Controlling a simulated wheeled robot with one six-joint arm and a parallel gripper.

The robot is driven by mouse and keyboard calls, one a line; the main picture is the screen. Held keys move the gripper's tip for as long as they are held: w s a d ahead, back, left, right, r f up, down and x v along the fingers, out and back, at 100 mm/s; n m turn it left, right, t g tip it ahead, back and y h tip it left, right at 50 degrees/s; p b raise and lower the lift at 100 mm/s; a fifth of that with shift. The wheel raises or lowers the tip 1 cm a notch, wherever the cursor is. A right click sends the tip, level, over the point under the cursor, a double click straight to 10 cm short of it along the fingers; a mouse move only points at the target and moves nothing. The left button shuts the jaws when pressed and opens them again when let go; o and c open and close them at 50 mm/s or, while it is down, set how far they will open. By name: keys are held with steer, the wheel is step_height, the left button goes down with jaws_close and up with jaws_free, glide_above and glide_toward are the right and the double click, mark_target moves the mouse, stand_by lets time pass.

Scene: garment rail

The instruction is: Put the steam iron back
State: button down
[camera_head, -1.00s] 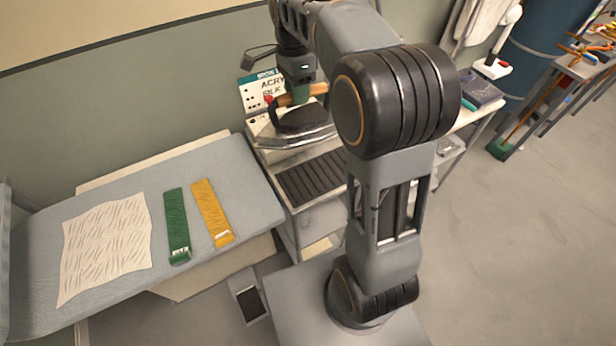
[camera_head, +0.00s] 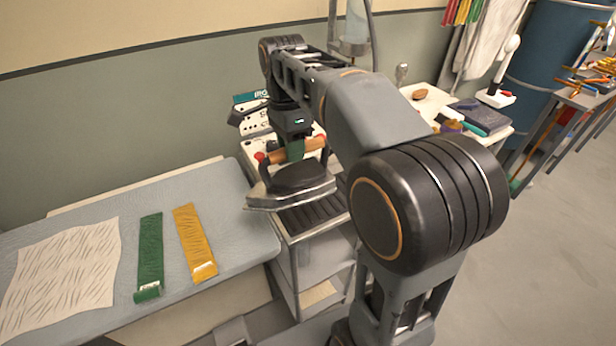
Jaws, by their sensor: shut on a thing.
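The steam iron (camera_head: 292,186) has a dark body, a pale metal soleplate and a wooden handle (camera_head: 298,151). My gripper (camera_head: 295,149) points down and is shut on this handle. The iron looks roughly level and overlaps the back left of a dark ridged pad (camera_head: 318,214) on the top of a grey cart (camera_head: 305,234). I cannot tell whether the soleplate touches the pad or hangs just above it. My arm hides the right part of the cart top.
An ironing board (camera_head: 222,235) at left carries a wrinkled cloth (camera_head: 62,278), a green strip (camera_head: 150,255) and a yellow strip (camera_head: 193,240). A control box with a sign (camera_head: 252,112) stands behind the iron. A cluttered table (camera_head: 430,105) and a blue drum (camera_head: 548,55) stand at right.

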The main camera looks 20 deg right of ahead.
mark_target(318, 143)
steer(key=w+d+f, duration=0.1)
steer(key=d, duration=0.1)
steer(key=w+d+f+p, duration=0.1)
steer(key=d, duration=0.2)
steer(key=w+d+f, duration=0.1)
steer(key=d, duration=0.1)
steer(key=shift+w+d+f, duration=0.15)
steer(key=shift+d, duration=0.1)
steer(key=w+d+f, duration=0.2)
steer(key=d+f, duration=0.2)
steer(key=f, duration=0.5)
steer(key=shift+d+p, duration=0.3)
steer(key=shift+p, duration=0.1)
steer(key=shift+f, duration=0.2)
steer(key=c, duration=0.8)
jaws_free()
steer(key=shift+f, duration=0.15)
steer(key=shift+c, duration=0.2)
